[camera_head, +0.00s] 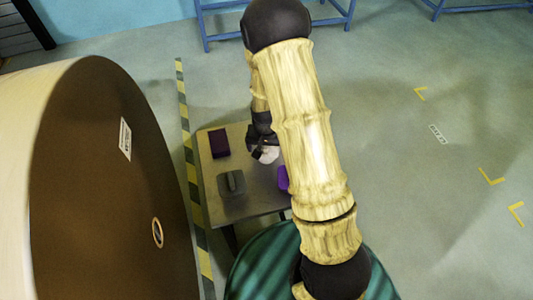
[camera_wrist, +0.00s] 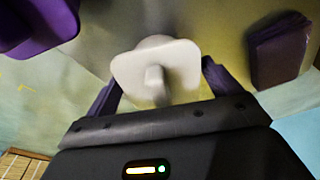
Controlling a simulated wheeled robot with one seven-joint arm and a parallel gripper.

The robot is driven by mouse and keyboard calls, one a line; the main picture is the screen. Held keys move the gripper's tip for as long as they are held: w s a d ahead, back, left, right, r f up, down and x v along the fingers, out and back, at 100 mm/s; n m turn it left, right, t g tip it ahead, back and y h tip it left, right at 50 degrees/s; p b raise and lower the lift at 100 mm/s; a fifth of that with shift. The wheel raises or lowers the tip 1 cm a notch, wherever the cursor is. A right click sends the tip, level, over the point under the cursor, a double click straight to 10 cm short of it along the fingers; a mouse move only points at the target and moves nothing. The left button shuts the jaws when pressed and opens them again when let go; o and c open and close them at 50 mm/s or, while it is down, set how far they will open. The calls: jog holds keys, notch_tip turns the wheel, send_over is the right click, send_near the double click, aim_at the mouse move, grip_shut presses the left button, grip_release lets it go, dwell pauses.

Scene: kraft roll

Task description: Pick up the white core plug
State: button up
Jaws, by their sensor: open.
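The white core plug (camera_wrist: 178,62) shows in the wrist view between and just beyond the two fingers of my gripper (camera_wrist: 160,85). It has a squarish flange with a small knob facing the gripper. Gaps show between the plug and both fingers, so the gripper is open. In the head view the plug (camera_head: 268,154) is a small white shape at the far right part of the small table (camera_head: 250,204). My gripper (camera_head: 258,146) is right beside it there, and my arm partly hides the area.
On the table are a dark purple block (camera_head: 219,143), a grey block with a raised handle (camera_head: 232,182) and a bright purple object (camera_head: 283,178) partly behind my arm. A huge brown roll (camera_head: 95,190) stands at the left. Blue metal frames (camera_head: 275,22) stand at the back.

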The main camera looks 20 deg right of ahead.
jog(key=shift+c, duration=0.2)
jog(key=shift+w, duration=0.1)
jog(key=c, duration=0.8)
jog(key=shift+w, duration=0.15)
jog(key=shift+a+r, duration=0.1)
jog(key=r, duration=0.5)
jog(key=r+p, duration=0.1)
jog(key=r, duration=0.4)
jog(key=shift+s, duration=0.2)
jog(key=shift+f, duration=0.1)
jog(key=shift+w, duration=0.1)
